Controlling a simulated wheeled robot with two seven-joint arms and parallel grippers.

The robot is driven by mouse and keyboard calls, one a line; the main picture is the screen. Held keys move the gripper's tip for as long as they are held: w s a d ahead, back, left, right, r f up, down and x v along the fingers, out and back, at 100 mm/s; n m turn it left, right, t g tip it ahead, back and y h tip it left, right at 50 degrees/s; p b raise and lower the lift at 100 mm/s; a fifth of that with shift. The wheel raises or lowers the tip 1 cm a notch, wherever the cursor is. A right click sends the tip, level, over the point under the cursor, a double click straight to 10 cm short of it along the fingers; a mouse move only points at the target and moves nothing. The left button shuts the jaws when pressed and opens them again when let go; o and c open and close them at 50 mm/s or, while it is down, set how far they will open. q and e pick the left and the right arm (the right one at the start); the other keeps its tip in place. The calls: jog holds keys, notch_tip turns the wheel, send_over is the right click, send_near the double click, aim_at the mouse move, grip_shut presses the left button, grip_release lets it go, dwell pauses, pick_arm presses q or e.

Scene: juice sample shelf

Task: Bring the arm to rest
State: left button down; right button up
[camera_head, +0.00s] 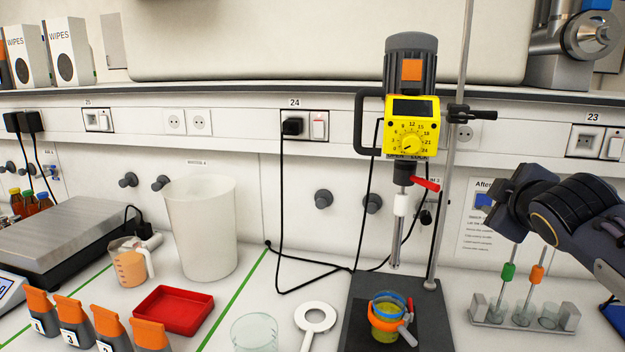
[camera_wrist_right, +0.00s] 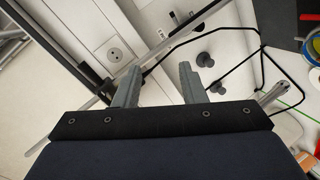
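My right arm (camera_head: 575,212) comes in from the right edge of the head view, raised in front of the back wall. Its gripper end is right of the yellow stirrer and over the small rack; the fingers are hard to make out there. In the right wrist view my right gripper (camera_wrist_right: 157,82) has its two grey fingers apart, with nothing between them. Wall, sockets and cables show beyond them. My left arm and gripper are not in view.
The yellow stirrer (camera_head: 412,125) hangs on its stand rod (camera_head: 455,130) above a cup with an orange band (camera_head: 385,318). A rack (camera_head: 490,318) with glassware stands below my right arm.

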jog(key=s+a+f+m+g+y, duration=0.2)
jog(key=s+a+f+m, duration=0.2)
jog(key=s+f, duration=0.5)
jog(key=s+a+f+m+g+y, duration=0.2)
jog(key=s+a+f+m+g, duration=0.1)
jog(key=s+f, duration=0.7)
jog(key=s+a+f+m+g+y, duration=0.3)
jog(key=s+a+f, duration=0.3)
jog(key=s+f, duration=0.3)
jog(key=shift+s+f+m, duration=0.3)
jog(key=shift+f+m, duration=0.2)
jog(key=shift+m, duration=0.4)
